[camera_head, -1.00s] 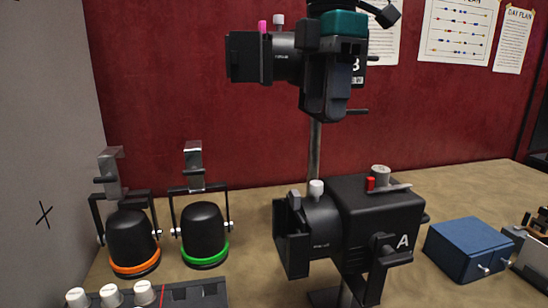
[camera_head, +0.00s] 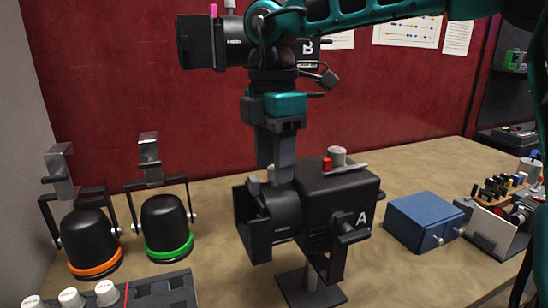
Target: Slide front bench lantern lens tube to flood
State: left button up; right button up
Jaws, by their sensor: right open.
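The front lantern, marked A (camera_head: 335,205), stands on the bench as a black box on a stand. Its round black lens tube (camera_head: 285,215) and square front frame face left. A pale knob (camera_head: 271,175) on top of the tube is mostly hidden behind the fingers. My right gripper (camera_head: 276,172) points down from above, with its fingertips at the top of the tube beside the knob. It is open; whether it touches the knob I cannot tell. My left gripper is not in view.
Lantern B (camera_head: 228,43) hangs above and behind, partly hidden by my right arm. Two black lamps, with orange (camera_head: 95,262) and green (camera_head: 170,248) rings, stand at left. A panel with white knobs (camera_head: 107,292) is in front. A blue box (camera_head: 424,220) sits at right.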

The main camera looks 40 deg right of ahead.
jog(key=shift+f, duration=0.1)
jog(key=shift+c, duration=0.5)
grip_shut()
